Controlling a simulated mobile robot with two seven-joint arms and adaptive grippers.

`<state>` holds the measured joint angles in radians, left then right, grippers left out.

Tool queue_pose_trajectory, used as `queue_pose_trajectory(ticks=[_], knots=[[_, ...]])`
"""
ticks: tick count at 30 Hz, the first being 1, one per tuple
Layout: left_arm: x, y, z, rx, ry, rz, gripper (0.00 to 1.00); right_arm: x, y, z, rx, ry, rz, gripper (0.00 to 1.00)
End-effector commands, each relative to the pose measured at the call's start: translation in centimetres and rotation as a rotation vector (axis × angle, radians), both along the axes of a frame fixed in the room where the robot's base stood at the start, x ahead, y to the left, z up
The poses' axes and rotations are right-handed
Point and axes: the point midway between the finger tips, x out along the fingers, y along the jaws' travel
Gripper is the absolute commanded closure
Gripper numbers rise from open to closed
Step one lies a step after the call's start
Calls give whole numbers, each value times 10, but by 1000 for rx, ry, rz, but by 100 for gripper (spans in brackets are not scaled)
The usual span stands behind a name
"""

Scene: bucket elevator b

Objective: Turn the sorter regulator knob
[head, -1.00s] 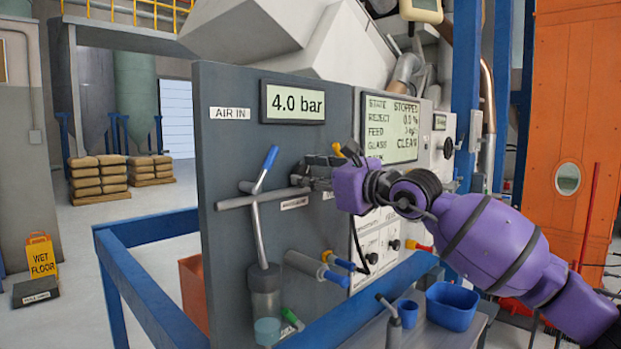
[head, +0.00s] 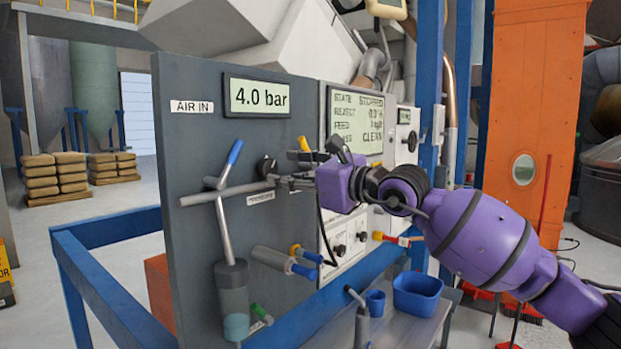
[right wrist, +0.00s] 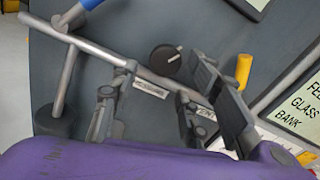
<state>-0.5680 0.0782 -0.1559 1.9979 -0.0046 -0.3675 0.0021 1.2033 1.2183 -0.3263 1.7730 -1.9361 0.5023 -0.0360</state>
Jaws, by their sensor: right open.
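The black round knob (head: 267,166) with a white mark stands out from the grey panel (head: 190,120), under the 4.0 bar display (head: 257,96). It also shows in the right wrist view (right wrist: 166,60), above a small label that I cannot read surely. My right gripper (head: 284,182) is in front of the panel, just right of and below the knob in the head view. I see no contact with the knob. My left gripper is not in view.
A grey pipe (head: 200,199) with a blue-handled lever (head: 235,152) runs along the panel close to the gripper. A yellow peg (right wrist: 243,70) sticks out right of the knob. Below are capped stubs (head: 285,262), a blue rail (head: 350,282) and blue bins (head: 418,292).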

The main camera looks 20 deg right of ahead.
Motion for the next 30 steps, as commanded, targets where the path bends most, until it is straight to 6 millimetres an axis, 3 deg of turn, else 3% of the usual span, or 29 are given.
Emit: queue_pose_trajectory(ticks=[6, 12, 30], knots=[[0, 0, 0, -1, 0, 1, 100, -39, -25, -2, -5, 3, 0, 57], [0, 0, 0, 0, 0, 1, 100, -57, -37, -2, -1, 3, 0, 57], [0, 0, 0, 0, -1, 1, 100, -62, -39, -2, 3, 3, 5, 57]])
